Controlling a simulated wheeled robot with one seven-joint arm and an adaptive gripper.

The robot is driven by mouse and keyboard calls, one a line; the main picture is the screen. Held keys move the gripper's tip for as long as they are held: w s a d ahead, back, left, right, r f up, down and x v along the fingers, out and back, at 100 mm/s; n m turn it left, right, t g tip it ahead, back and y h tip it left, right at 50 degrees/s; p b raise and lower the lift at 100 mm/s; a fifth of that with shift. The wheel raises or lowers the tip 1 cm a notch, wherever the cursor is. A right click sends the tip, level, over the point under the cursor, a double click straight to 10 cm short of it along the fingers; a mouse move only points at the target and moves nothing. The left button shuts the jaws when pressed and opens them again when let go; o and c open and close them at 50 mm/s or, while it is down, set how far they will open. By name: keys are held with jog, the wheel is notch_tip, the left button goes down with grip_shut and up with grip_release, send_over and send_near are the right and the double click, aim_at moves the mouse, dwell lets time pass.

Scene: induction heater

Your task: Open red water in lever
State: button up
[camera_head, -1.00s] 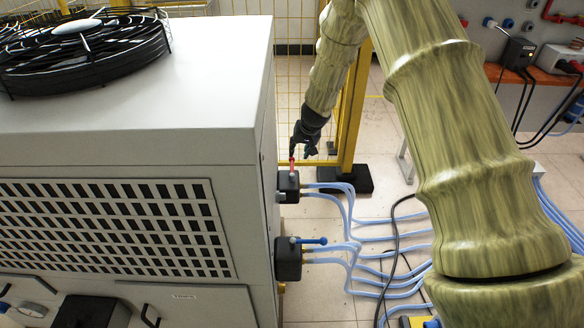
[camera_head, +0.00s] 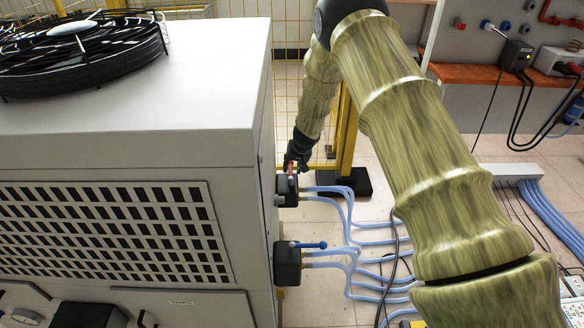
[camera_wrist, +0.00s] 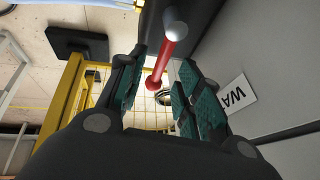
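The red lever (camera_head: 291,169) is on the upper black valve block (camera_head: 288,190) on the side of the grey cabinet. In the wrist view the lever (camera_wrist: 165,62) is a red rod with a rounded grey end at the top. My gripper (camera_head: 294,160) is at the lever and partly hides it in the head view. In the wrist view the fingers of my gripper (camera_wrist: 158,88) are apart, with the red rod between them. The rod is nearer the right finger; I cannot tell whether they touch.
A lower black block (camera_head: 287,264) with a blue lever (camera_head: 311,245) sits below. Light blue hoses (camera_head: 350,225) run right from both blocks. The grey cabinet (camera_head: 190,120) stands close to the left of my gripper. A yellow post (camera_head: 347,135) stands behind.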

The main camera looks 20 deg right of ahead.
jog(key=shift+x, duration=1.1)
grip_shut()
